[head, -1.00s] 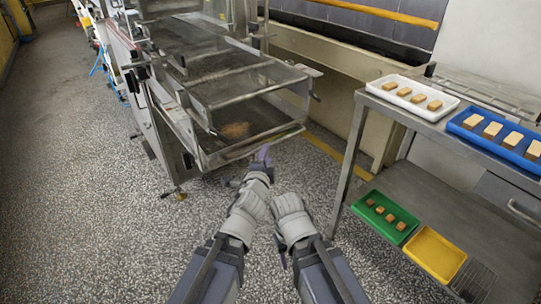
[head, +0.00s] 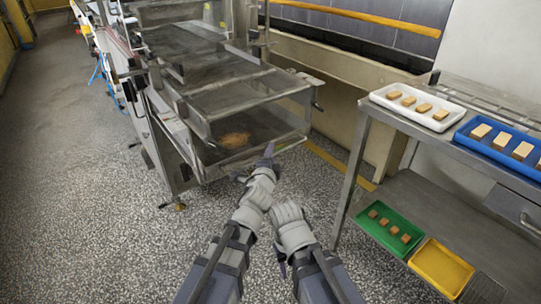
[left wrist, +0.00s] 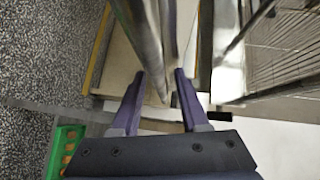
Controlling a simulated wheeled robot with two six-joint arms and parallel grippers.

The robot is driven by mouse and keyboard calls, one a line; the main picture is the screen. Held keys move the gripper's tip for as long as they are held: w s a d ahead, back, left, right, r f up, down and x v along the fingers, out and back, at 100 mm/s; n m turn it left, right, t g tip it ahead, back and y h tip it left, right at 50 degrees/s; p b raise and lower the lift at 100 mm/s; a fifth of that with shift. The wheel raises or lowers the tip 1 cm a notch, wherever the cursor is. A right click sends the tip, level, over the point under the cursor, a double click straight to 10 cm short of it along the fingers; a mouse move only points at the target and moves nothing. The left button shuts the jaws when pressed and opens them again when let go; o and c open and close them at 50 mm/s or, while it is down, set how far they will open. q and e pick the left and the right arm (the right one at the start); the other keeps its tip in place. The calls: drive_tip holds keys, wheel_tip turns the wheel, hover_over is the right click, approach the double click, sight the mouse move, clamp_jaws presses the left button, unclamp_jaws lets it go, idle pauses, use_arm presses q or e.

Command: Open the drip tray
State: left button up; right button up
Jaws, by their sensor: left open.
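The drip tray (head: 222,164) appears to be the lowest wide metal tray of the machine, with a brown patch on its floor. My left gripper (head: 268,156) is at the tray's front edge, right of its middle, and overlaps that edge in the head view. In the left wrist view my left gripper (left wrist: 158,88) is open, its two purple fingers apart. A metal bar (left wrist: 146,40) runs down toward the gap between them; I cannot tell whether they touch it. My right arm is beside the left one; its fingers are too unclear to judge.
On the right a steel table (head: 440,196) holds a white tray (head: 416,109) and a blue tray (head: 497,141) with blocks. Its lower shelf has a green tray (head: 366,226) and a yellow tray (head: 440,267). The speckled floor (head: 90,210) at left is clear.

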use_arm(q)
drive_tip(key=shift+c, duration=0.3)
clamp_jaws()
idle(1.1)
